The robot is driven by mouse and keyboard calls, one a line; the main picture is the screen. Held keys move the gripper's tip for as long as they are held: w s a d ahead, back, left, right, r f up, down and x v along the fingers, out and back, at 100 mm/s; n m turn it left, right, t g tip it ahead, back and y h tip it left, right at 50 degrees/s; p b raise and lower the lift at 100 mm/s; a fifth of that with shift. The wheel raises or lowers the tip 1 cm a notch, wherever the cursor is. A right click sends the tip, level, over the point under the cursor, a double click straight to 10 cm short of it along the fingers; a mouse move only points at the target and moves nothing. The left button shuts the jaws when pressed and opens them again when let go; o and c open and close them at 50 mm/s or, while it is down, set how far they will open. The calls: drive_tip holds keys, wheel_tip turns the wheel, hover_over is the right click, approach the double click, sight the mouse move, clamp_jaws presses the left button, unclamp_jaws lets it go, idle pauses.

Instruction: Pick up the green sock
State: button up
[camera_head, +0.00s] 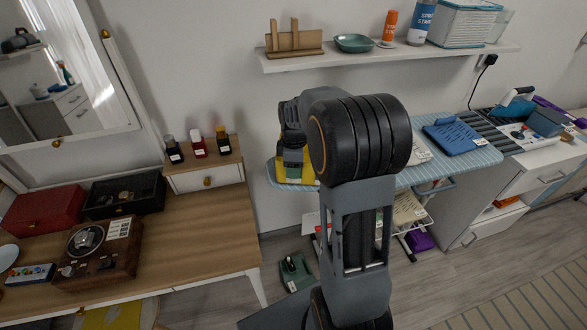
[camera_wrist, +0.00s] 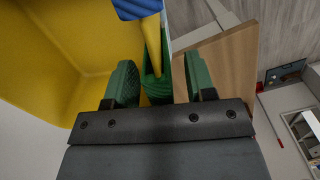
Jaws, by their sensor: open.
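In the wrist view my gripper (camera_wrist: 160,78) is open, with its two green-padded fingers apart. A narrow green ribbed piece (camera_wrist: 155,92), which looks like the green sock, lies between the fingers, with gaps to both pads. A yellow strip and a blue piece (camera_wrist: 138,8) show just above it. A yellow container (camera_wrist: 60,45) fills the upper left of the wrist view. In the head view my own arm covers my gripper and most of the yellow container (camera_head: 283,170) on the ironing board; the sock cannot be made out there.
The blue striped ironing board (camera_head: 465,160) runs behind my arm, with a blue folded item (camera_head: 453,136) on it. A wall shelf (camera_head: 390,55) holds bottles and a bowl. A wooden table (camera_head: 200,235) with boxes stands left. A wooden panel (camera_wrist: 225,60) is close to the right finger.

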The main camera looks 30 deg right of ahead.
drive_tip(key=shift+f, duration=0.35)
clamp_jaws()
drive_tip(key=shift+r, duration=0.1)
idle(0.3)
